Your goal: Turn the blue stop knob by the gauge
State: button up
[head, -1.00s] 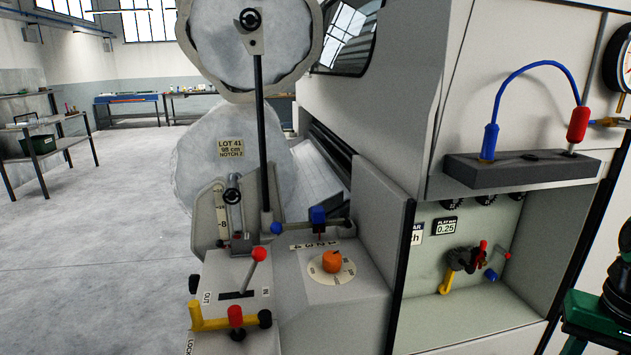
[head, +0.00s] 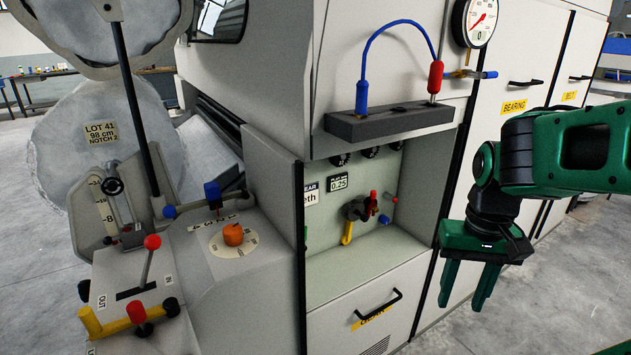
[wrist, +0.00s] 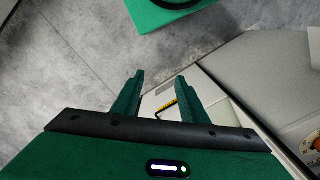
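The round white gauge (head: 482,22) with a red needle is on the machine's upper front, cut by the top edge of the head view. Just below it a brass fitting (head: 462,74) runs to the right and ends in a small blue knob (head: 489,74). My green gripper (head: 466,285) hangs fingers down, well below and in front of the knob, apart from it. It is open and empty; its two separated fingers also show in the wrist view (wrist: 157,98). The knob and gauge are not recognisable in the wrist view.
A dark shelf block (head: 390,122) with a blue hose (head: 395,30) and a red-handled plug (head: 435,76) projects left of the gauge. Below are an open recess with small valves (head: 365,207) and a drawer handle (head: 378,304). Floor at right is clear.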

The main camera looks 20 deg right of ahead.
aim_at(384, 219)
jog(key=z, duration=1.8)
jog(key=i, duration=1.45)
jog(key=u, duration=2.15)
